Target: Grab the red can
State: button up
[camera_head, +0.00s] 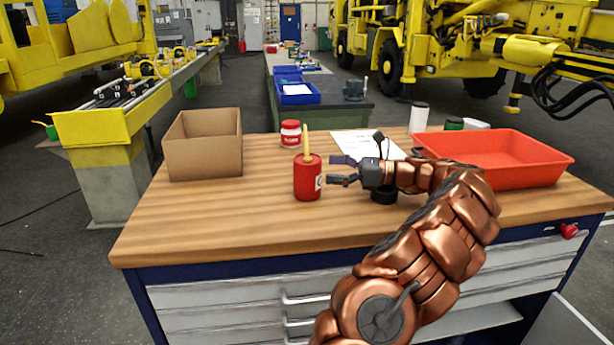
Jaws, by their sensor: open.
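A red can (307,184) with a yellow spout stands upright on the wooden workbench, left of my gripper. My gripper (338,170) is open and points left, with its fingertips just to the right of the can. Its fingers look close to the can's right side; I cannot tell whether they touch it. A second red container (290,134) with a white label and lid stands behind the can.
An open cardboard box (204,160) stands on the left of the workbench (235,215). A red-orange tray (500,172) is on the right, with a white cylinder (418,118) behind it. A white paper (368,143) lies behind my gripper. The bench's front left is clear.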

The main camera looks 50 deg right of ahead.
aim_at(307, 167)
jog(key=shift+p+x, duration=0.3)
jog(key=shift+x, duration=2.8)
jog(key=c, duration=1.4)
jog(key=shift+r, duration=0.15)
